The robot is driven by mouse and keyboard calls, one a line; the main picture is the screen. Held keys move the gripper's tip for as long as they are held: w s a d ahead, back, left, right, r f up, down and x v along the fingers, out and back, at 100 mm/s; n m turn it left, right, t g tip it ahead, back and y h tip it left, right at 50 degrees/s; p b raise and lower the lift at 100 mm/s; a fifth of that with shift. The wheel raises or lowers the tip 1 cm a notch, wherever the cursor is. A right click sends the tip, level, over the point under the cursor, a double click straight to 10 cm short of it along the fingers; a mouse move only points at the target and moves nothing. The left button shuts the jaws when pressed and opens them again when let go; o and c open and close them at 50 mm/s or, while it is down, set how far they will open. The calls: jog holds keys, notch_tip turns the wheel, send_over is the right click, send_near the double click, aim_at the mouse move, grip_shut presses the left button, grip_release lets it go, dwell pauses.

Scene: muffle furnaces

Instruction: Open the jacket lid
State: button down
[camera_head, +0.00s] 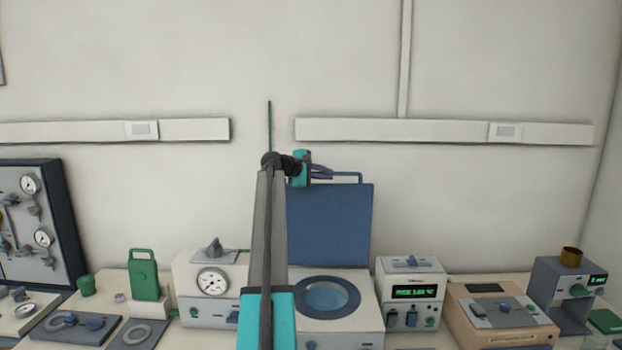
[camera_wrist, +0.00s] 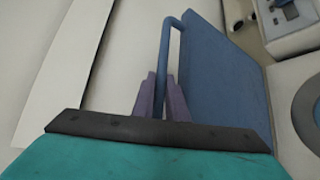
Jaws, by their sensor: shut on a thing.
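The jacket lid (camera_head: 330,226) is a blue square panel standing upright at the back of a white bath unit (camera_head: 350,332). A thin blue bar handle (camera_head: 348,174) runs along its top edge. My gripper (camera_head: 322,172) is at the lid's top left corner, with its fingers at the handle. In the wrist view my gripper (camera_wrist: 162,98) has its purple fingers on either side of the handle bar (camera_wrist: 163,60), shut on it. The blue lid (camera_wrist: 215,80) is to the right of the fingers there. The round opening (camera_head: 326,297) of the unit is uncovered. My arm hides the unit's left part.
A white unit with a round dial (camera_head: 212,281) stands left of the bath. A box with a green display (camera_head: 412,292) stands close on its right. A beige box (camera_head: 500,315) is further right. The wall with a white rail (camera_head: 445,130) is behind the lid.

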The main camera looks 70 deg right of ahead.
jog(key=shift+s+d, duration=0.2)
jog(key=shift+d, duration=0.2)
jog(key=c, duration=2)
grip_release()
jog(key=shift+c, duration=0.2)
jog(key=shift+s, duration=0.1)
jog(key=shift+w, duration=0.3)
jog(key=shift+a, duration=0.15)
jog(key=shift+w+a+b, duration=0.35)
jog(key=shift+w+a, duration=0.05)
jog(key=shift+a, duration=0.1)
jog(key=b+v, duration=0.3)
jog(key=v, duration=0.9)
jog(key=shift+a+r+b, duration=0.2)
jog(key=shift+r+b, duration=0.05)
jog(key=shift+b, duration=0.15)
